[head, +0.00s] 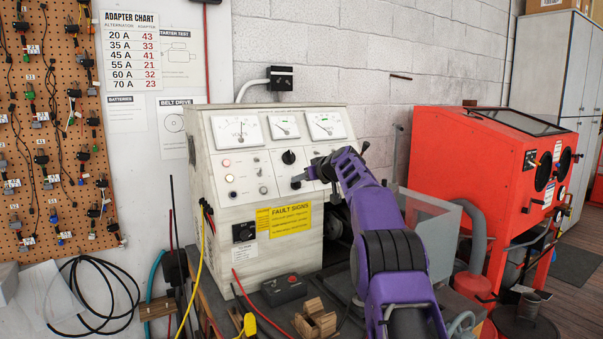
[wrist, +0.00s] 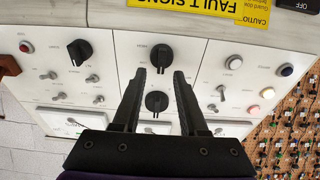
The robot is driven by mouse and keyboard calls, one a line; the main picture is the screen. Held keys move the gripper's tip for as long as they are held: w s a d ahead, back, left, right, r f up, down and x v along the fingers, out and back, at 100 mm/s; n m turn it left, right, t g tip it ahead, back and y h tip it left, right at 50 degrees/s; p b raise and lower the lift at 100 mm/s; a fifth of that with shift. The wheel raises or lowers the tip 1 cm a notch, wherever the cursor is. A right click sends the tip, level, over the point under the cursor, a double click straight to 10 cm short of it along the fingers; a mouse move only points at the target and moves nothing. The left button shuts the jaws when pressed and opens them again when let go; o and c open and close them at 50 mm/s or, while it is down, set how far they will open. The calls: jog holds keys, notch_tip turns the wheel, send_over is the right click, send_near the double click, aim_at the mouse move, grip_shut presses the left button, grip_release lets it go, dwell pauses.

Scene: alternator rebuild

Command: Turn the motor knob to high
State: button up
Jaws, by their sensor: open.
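The white test bench panel (head: 243,170) carries several black knobs; their labels are too small to read, so I cannot tell which is the motor knob. In the wrist view, which looks upside down, one knob (wrist: 161,55) is just beyond my gripper's fingertips (wrist: 160,76). A second knob (wrist: 156,101) shows between the fingers, and a third (wrist: 79,52) is to the left. In the head view one knob (head: 288,157) shows left of my gripper (head: 305,178). My gripper is open and empty, a finger on each side of the middle knobs. Contact cannot be told.
Toggle switches and coloured buttons (wrist: 267,93) flank the knobs. Gauges (head: 238,130) line the panel top. A yellow fault sign (head: 290,220) is below. A red blasting cabinet (head: 480,160) stands right; a pegboard (head: 50,130) hangs left. Cables (head: 203,255) hang before the bench.

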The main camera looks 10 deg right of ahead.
jog(key=shift+w+a+f+p, duration=0.25)
jog(key=shift+w+a+p, duration=0.05)
jog(key=shift+w, duration=0.2)
grip_shut()
